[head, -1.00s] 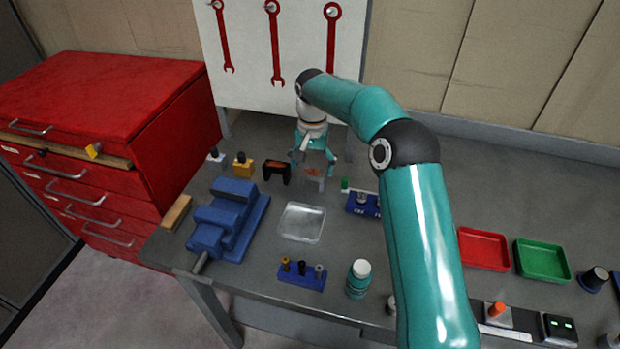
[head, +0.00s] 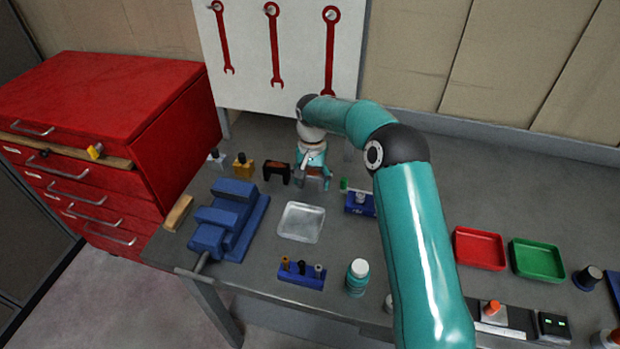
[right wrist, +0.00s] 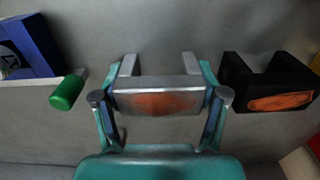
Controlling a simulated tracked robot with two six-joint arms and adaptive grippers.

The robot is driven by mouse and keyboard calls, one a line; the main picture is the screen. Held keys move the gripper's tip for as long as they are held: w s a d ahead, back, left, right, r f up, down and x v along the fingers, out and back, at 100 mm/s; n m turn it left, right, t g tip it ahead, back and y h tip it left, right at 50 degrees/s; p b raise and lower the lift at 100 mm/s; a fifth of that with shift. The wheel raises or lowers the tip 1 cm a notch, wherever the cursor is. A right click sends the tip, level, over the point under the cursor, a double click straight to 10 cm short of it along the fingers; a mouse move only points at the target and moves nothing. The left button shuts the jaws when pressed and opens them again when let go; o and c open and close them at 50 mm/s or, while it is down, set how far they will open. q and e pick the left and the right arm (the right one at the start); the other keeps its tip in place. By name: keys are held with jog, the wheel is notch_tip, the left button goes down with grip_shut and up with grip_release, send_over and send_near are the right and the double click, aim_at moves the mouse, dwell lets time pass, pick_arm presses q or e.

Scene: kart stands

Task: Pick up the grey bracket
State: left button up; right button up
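The grey bracket (right wrist: 159,90) sits between the fingers of my right gripper (right wrist: 159,80) in the right wrist view. It has an orange-brown patch on its face and two legs. The fingers lie against its two ends, with no clear gap on either side. In the head view my right gripper (head: 313,178) is at the bracket (head: 312,184), near the back of the bench, and partly covers it. I cannot tell whether the bracket is off the bench. My left gripper is not in view.
A black bracket with an orange patch (head: 277,171) stands close beside, left in the head view. A blue block (head: 359,203) and a green-tipped piece (right wrist: 67,92) are on the other side. A clear tray (head: 301,222) and blue vise (head: 228,220) are nearer the front.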

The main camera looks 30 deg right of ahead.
jog(key=c, duration=0.5)
jog(key=shift+c, duration=0.4)
jog(key=shift+r, duration=0.15)
